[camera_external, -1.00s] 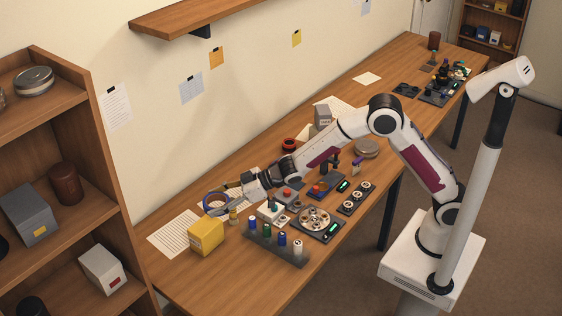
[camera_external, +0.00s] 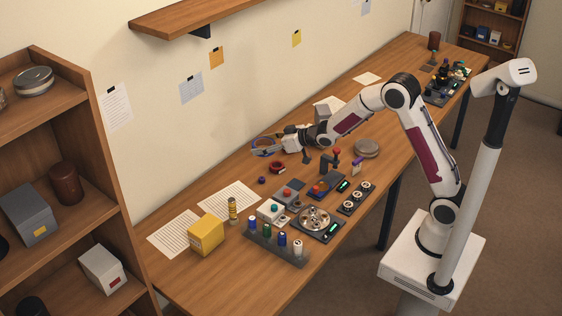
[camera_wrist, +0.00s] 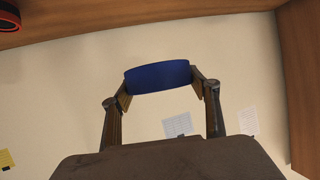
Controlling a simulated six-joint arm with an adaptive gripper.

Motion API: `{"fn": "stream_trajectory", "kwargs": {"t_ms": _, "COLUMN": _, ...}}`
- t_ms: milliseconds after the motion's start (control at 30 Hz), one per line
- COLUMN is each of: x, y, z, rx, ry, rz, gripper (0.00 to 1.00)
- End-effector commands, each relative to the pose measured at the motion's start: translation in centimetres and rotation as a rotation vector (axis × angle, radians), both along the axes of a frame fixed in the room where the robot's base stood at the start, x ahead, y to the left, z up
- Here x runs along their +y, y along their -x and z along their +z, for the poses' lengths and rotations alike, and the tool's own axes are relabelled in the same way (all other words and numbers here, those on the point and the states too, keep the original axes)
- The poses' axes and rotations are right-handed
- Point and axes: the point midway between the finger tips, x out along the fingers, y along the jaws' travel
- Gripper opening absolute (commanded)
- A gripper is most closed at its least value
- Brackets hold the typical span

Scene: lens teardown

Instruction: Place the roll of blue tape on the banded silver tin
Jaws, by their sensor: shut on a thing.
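My gripper (camera_external: 275,148) is shut on the roll of blue tape (camera_external: 262,146), which stays raised above the rear part of the table near the wall. In the wrist view the blue roll (camera_wrist: 158,77) sits between the two fingers. A round, low, silver-grey tin (camera_external: 367,148) stands on the table, to the right of my gripper and apart from it; its banding is too small to make out. Another round silver tin (camera_external: 34,82), with a darker band, sits on the top level of the left bookcase.
A red ring (camera_external: 277,168) lies on the table below my gripper. A yellow box (camera_external: 206,233), a rack of coloured bottles (camera_external: 275,250) and several small devices fill the front. A wooden wall shelf (camera_external: 200,17) hangs above the table's back. White papers (camera_external: 229,197) lie at left.

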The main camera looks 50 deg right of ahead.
Motion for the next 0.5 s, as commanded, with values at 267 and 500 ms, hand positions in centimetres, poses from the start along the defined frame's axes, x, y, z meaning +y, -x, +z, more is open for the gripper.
{"fn": "stream_trajectory", "kwargs": {"t_ms": 267, "x": -9.8, "y": 1.0, "z": 0.1, "rx": 0.000, "ry": -0.001, "rz": -0.150, "gripper": 0.38}}
{"fn": "stream_trajectory", "kwargs": {"t_ms": 500, "x": -17.7, "y": 2.9, "z": 0.1, "rx": -0.002, "ry": 0.001, "rz": -0.277, "gripper": 0.38}}
